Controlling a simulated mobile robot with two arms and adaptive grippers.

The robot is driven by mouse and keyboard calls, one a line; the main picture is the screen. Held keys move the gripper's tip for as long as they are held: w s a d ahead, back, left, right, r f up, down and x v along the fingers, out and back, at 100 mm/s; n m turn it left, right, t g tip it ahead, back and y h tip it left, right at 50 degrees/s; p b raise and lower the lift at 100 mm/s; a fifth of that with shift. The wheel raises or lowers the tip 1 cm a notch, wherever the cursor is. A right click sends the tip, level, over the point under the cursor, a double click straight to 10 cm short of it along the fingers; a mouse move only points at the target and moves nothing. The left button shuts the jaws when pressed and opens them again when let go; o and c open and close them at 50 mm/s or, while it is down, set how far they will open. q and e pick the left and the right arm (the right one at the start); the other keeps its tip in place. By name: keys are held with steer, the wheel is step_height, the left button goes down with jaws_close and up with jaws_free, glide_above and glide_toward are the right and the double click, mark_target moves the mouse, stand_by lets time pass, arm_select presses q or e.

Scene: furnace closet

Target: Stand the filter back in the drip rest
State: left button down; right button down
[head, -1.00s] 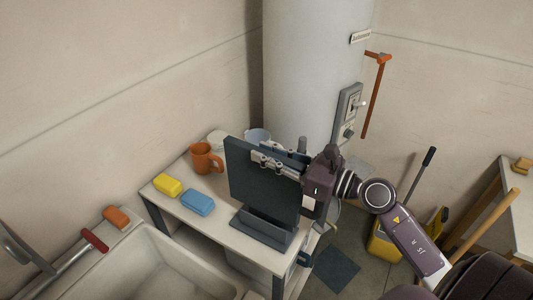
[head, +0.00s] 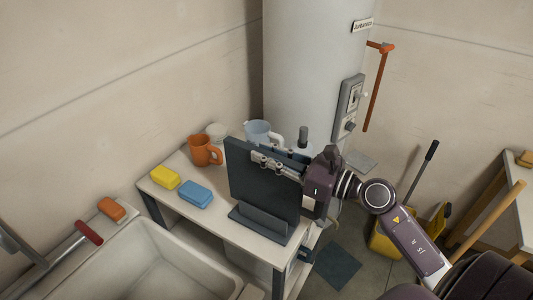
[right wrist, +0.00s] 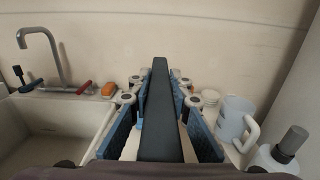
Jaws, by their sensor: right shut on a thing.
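The filter (head: 252,172) is a dark flat panel standing upright over the small table. My right gripper (head: 278,166) is shut on its upper part. In the right wrist view the filter (right wrist: 160,115) shows edge-on between the blue finger pads. The drip rest (head: 262,224) is a low dark stand with a front lip near the table's front edge. The filter's lower edge is behind that lip; whether it touches the rest's bottom is hidden. My left gripper is not in view.
The table (head: 222,222) also carries an orange mug (head: 202,152), a yellow sponge (head: 165,177), a blue sponge (head: 196,194) and a clear jug (head: 257,132) behind the filter. A sink (head: 160,262) is at front left. A large grey cylinder (head: 312,65) stands behind.

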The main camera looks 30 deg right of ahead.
steer(key=shift+f, duration=0.45)
steer(key=shift+f+b, duration=1.7)
steer(key=shift+b, duration=0.15)
steer(key=c, duration=2)
jaws_free()
steer(key=shift+r, duration=0.15)
steer(key=shift+o, duration=1.4)
steer(key=shift+o, duration=0.5)
steer(key=o, duration=1.6)
steer(key=shift+s, duration=0.1)
